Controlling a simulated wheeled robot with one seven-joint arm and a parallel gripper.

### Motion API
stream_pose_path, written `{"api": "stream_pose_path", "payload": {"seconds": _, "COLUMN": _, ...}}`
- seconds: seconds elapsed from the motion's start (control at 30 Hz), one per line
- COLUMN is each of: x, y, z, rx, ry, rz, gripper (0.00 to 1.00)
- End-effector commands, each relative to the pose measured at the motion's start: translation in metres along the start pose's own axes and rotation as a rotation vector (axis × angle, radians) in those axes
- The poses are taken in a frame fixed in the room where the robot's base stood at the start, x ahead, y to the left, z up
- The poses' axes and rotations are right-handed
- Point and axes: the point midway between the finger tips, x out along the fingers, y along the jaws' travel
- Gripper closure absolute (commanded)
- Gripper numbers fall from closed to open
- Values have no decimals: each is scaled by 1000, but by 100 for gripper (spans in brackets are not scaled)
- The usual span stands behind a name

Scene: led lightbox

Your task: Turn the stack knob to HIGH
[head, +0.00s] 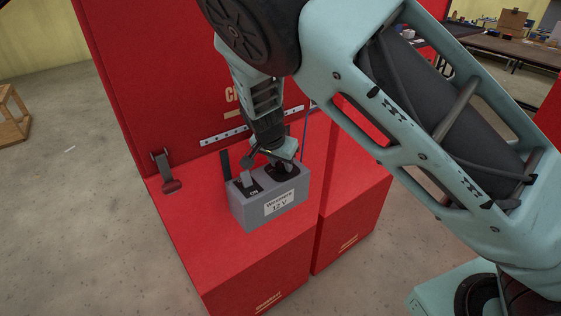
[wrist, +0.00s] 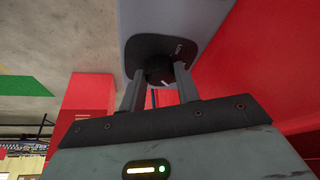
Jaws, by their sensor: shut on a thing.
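A grey box (head: 246,216) with a white "12 V" label stands on a red bench. In the head view my gripper (head: 282,163) reaches down to a black round plate at the right of its top. The knob is hidden there. In the wrist view the black knob (wrist: 160,70) sits on a black plate (wrist: 139,49) with small white lettering, too small to read surely. My gripper (wrist: 160,78) is shut on the knob, one finger on each side. A short white mark shows at the knob's edge. Its exact setting cannot be told.
The red bench (head: 190,215) is clear at the left, apart from a clamp-like part (head: 167,178). A red panel (head: 120,50) rises behind.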

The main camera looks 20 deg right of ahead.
Motion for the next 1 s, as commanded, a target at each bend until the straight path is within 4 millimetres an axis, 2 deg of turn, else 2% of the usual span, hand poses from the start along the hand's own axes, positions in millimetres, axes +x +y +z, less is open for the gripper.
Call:
{"api": "stream_pose_path", "payload": {"seconds": 0.03, "x": 0, "y": 0, "z": 0, "rx": 0, "ry": 0, "rz": -1, "gripper": 63}}
{"api": "stream_pose_path", "payload": {"seconds": 0.1, "x": 0, "y": 0, "z": 0, "rx": -1, "ry": 0, "rz": -1, "gripper": 46}}
{"api": "stream_pose_path", "payload": {"seconds": 0.4, "x": -1, "y": 0, "z": 0, "rx": -1, "ry": 0, "rz": -1, "gripper": 46}}
{"api": "stream_pose_path", "payload": {"seconds": 0.53, "x": -11, "y": -1, "z": 0, "rx": 0, "ry": 0, "rz": -4, "gripper": 46}}
{"api": "stream_pose_path", "payload": {"seconds": 0.67, "x": -33, "y": -2, "z": 2, "rx": -3, "ry": 0, "rz": -6, "gripper": 46}}
{"api": "stream_pose_path", "payload": {"seconds": 1.0, "x": -113, "y": -1, "z": 2, "rx": -3, "ry": -1, "rz": -7, "gripper": 46}}
